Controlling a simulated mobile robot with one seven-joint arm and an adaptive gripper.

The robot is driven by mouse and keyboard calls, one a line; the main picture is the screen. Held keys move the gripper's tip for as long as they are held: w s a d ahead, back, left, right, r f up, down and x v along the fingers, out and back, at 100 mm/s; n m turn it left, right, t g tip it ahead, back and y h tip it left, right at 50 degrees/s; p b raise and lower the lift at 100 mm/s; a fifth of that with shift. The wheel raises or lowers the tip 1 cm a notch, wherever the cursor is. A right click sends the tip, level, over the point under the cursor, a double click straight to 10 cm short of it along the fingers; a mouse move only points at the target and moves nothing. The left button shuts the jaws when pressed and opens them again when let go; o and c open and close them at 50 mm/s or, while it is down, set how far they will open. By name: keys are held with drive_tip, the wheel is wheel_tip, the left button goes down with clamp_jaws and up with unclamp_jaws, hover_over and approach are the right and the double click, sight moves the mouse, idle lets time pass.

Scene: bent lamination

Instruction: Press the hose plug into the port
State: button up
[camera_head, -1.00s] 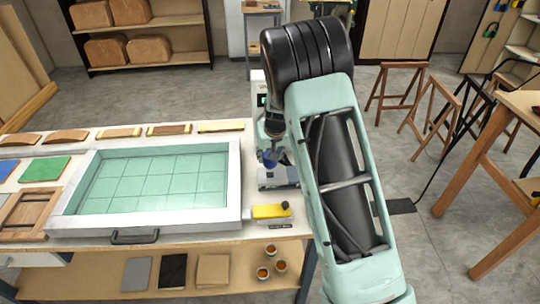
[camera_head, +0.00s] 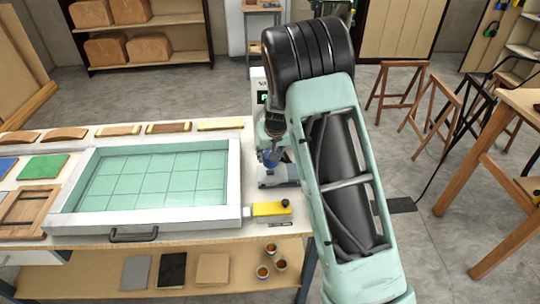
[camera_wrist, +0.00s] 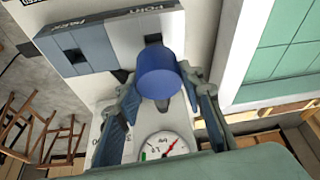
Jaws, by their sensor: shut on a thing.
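A blue cylindrical plug (camera_wrist: 160,72) is held between the fingers of my gripper (camera_wrist: 165,95) in the wrist view. The fingers stand on either side of it, shut on it. Beyond the plug is a grey block lettered "PORT" (camera_wrist: 115,35) with a dark square opening (camera_wrist: 153,39) just past the plug's far end. A second dark opening (camera_wrist: 75,56) is farther left. Whether the plug touches the port cannot be told. In the head view the blue plug (camera_head: 270,158) shows small beside the tray; my arm partly hides the unit behind it.
A round gauge (camera_wrist: 163,147) lies below the plug in the wrist view. A white-framed tray with green tiles (camera_head: 233,185) stands close left. Several cups sit on the shelf below. Stools stand to the right.

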drive_tip(key=shift+f+b, duration=1.75)
drive_tip(key=shift+f, duration=0.25)
idle(1.7)
drive_tip(key=o, duration=1.3)
